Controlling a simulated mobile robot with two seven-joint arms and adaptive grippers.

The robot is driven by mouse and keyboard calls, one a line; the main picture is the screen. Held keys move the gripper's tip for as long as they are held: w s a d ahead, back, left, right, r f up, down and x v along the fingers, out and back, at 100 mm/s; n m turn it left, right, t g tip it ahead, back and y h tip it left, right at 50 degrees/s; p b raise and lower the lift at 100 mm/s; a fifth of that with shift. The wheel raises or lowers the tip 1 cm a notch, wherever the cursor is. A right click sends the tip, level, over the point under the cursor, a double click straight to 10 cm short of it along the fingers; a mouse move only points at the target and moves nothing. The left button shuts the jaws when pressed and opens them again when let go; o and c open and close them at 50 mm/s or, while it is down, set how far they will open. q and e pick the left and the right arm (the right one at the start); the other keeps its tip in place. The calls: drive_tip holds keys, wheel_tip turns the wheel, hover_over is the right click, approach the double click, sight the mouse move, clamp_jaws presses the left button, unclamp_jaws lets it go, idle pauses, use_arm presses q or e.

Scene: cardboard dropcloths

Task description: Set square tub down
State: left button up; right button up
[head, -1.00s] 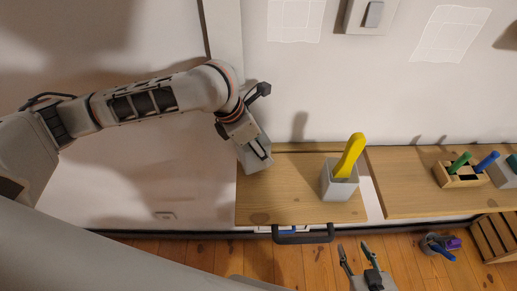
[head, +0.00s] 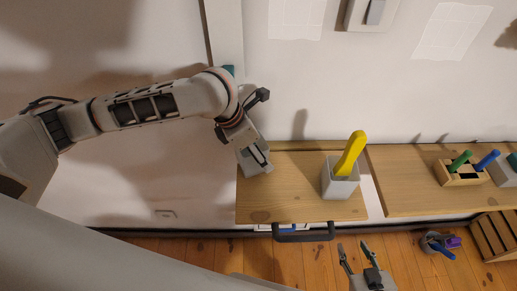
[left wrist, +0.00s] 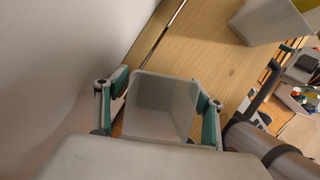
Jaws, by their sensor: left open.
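The square tub (left wrist: 165,103) is pale grey and open-topped. In the left wrist view it is between the two teal-lined fingers of my left gripper (left wrist: 158,88), which is open. I cannot tell whether either finger touches it. In the head view my left gripper (head: 254,155) is at the left end of the wooden shelf (head: 285,205), close to the wall, and mostly covers the tub. Whether the tub's base rests on the wood is hidden. My right gripper (head: 354,250) is open and empty, in front of and below the shelf.
A pale square holder (head: 341,183) with a yellow tool (head: 350,155) stands right of my left gripper. A dark handle (head: 303,236) juts from the shelf front. A wooden block (head: 461,177) with green and blue handles stands farther right. The shelf between tub and holder is clear.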

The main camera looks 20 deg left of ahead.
use_arm(q)
drive_tip(key=shift+a+r, duration=0.25)
drive_tip(key=shift+r, duration=0.95)
drive_tip(key=s+a, duration=0.7)
drive_tip(key=a, duration=0.2)
drive_tip(key=shift+s+f, duration=0.2)
drive_tip(key=shift+s, duration=0.2)
drive_tip(key=shift+a, duration=0.1)
